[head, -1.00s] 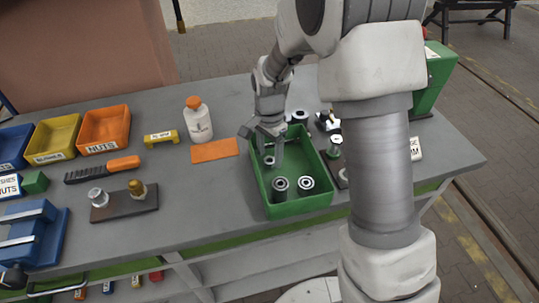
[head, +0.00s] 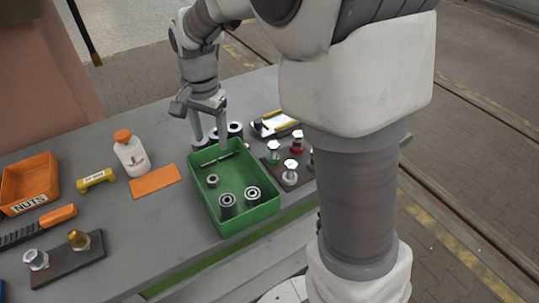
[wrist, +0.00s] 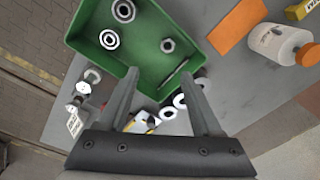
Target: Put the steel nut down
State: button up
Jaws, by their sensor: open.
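The steel nut (head: 212,180) lies flat on the floor of the green tray (head: 236,228), toward its left side. In the wrist view the nut (wrist: 167,45) shows as a grey hexagon with a dark hole, clear of the tray walls. My gripper (head: 210,142) is above the far end of the tray, with its fingers apart and nothing between them. In the wrist view the two fingers of my gripper (wrist: 160,80) reach toward the tray's far edge, and the nut is beyond them, untouched.
Two steel bushings (head: 228,205) (head: 252,195) and a thin dark pin (head: 226,158) share the tray. Dark rings (head: 235,130) stand behind it. A plate with bolts (head: 291,175) is at right. An orange mat (head: 154,181) and a white bottle (head: 131,155) are at left.

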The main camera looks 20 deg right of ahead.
jog(key=s+d+r+n+t, duration=0.1)
jog(key=s+d+r+n, duration=0.1)
jog(key=s, duration=0.4)
jog(key=s+d+r+n+t, duration=0.2)
jog(key=s+d+r+n, duration=0.1)
jog(key=s, duration=0.4)
jog(key=s+d+r+n+t, duration=0.1)
jog(key=s+d+r+n, duration=0.2)
jog(key=s, duration=0.4)
jog(key=shift+s+d+r+n+t, duration=0.15)
jog(key=shift+d+r+n+t, duration=0.05)
jog(key=shift+r+n+t, duration=0.25)
dwell(0.3)
jog(key=shift+c, duration=1.3)
jog(key=shift+a, duration=0.1)
jog(key=shift+a, duration=0.1)
